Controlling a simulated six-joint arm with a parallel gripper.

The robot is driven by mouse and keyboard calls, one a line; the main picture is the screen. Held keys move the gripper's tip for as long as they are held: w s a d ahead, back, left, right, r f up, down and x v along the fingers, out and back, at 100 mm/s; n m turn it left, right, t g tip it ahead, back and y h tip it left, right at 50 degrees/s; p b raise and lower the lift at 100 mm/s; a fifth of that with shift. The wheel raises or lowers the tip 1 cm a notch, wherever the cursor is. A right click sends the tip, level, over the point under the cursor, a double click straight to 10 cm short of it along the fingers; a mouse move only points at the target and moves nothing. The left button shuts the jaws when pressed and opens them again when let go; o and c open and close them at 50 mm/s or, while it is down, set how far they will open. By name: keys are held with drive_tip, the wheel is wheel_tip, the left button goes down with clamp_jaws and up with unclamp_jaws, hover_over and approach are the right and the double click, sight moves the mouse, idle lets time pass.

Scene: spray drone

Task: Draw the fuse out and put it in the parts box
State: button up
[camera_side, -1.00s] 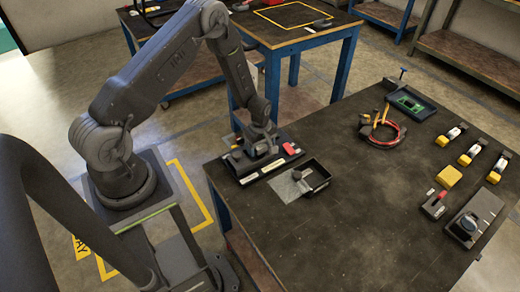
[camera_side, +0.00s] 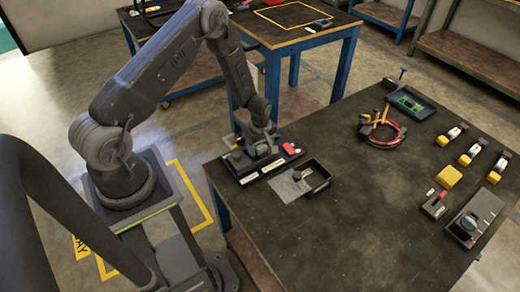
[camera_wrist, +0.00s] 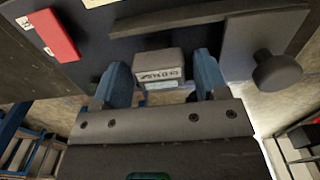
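A grey block with a printed label, which looks like the fuse (camera_wrist: 160,68), sits between the two blue fingers of my gripper (camera_wrist: 160,75) in the wrist view. A narrow gap shows between the block and the right finger, so my gripper looks open around it. In the side view my gripper (camera_side: 262,148) is low over the dark panel (camera_side: 247,178) at the table's near left corner, and it hides the fuse there.
A red block (camera_side: 290,149) sits on the panel, also seen in the wrist view (camera_wrist: 54,35). A grey plate (camera_side: 287,187) lies beside the box. The table's middle is clear.

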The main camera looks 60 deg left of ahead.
sight(261, 146)
drive_tip(key=c, duration=1)
drive_tip(key=shift+r, duration=3)
drive_tip(key=shift+c, duration=0.2)
